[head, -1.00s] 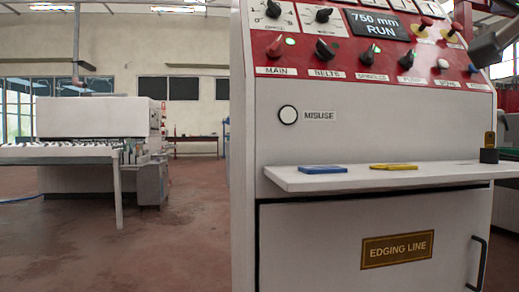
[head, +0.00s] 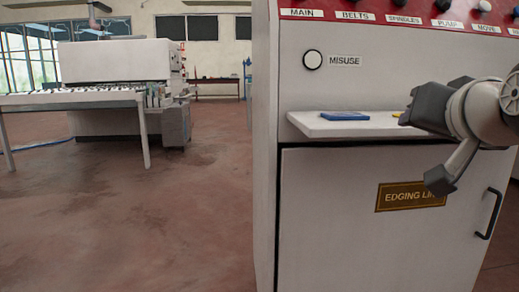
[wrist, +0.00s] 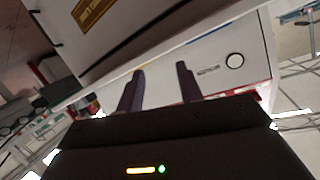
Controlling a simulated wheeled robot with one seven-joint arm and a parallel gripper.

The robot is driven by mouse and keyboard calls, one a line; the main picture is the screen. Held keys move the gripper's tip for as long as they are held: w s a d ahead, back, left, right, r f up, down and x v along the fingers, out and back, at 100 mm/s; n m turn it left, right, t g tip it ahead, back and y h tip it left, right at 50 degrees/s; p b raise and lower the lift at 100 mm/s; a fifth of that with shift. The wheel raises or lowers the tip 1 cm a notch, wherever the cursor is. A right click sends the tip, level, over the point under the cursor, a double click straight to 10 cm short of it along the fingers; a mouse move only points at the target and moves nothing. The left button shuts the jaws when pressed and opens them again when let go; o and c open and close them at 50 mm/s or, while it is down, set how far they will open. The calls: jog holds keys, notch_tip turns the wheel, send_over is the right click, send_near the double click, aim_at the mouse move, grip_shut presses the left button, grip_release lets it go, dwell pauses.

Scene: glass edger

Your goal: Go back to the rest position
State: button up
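My arm shows at the right of the head view, in front of the edging line cabinet (head: 340,220). In the wrist view the two fingers of my gripper (wrist: 158,88) stand apart with nothing between them. The gripper is in front of the cabinet and its shelf (head: 375,127), clear of both as far as I can see. The cabinet's nameplate (head: 408,196) is partly covered by my arm.
A blue item (head: 344,116) lies on the shelf, and a yellow item (head: 397,115) is mostly hidden by my arm. The cabinet door has a dark handle (head: 489,213). A white machine (head: 115,60) stands at the back left. The floor (head: 150,225) on the left is clear.

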jog(key=s+a+f+n+g+p, duration=0.1)
jog(key=s+a+f+g, duration=0.2)
jog(key=f, duration=0.8)
jog(key=s+a+f+n+g+y+p, duration=0.1)
jog(key=s+a+f+n+g, duration=0.1)
jog(key=f, duration=0.8)
jog(key=s+a+f+n+g+y+p, duration=0.1)
jog(key=s+a+f+g, duration=0.3)
jog(key=f, duration=0.7)
jog(key=shift+s+a+f+n, duration=0.3)
jog(key=shift+s+a+n, duration=0.2)
jog(key=shift+s, duration=0.35)
jog(key=shift+w+r, duration=0.1)
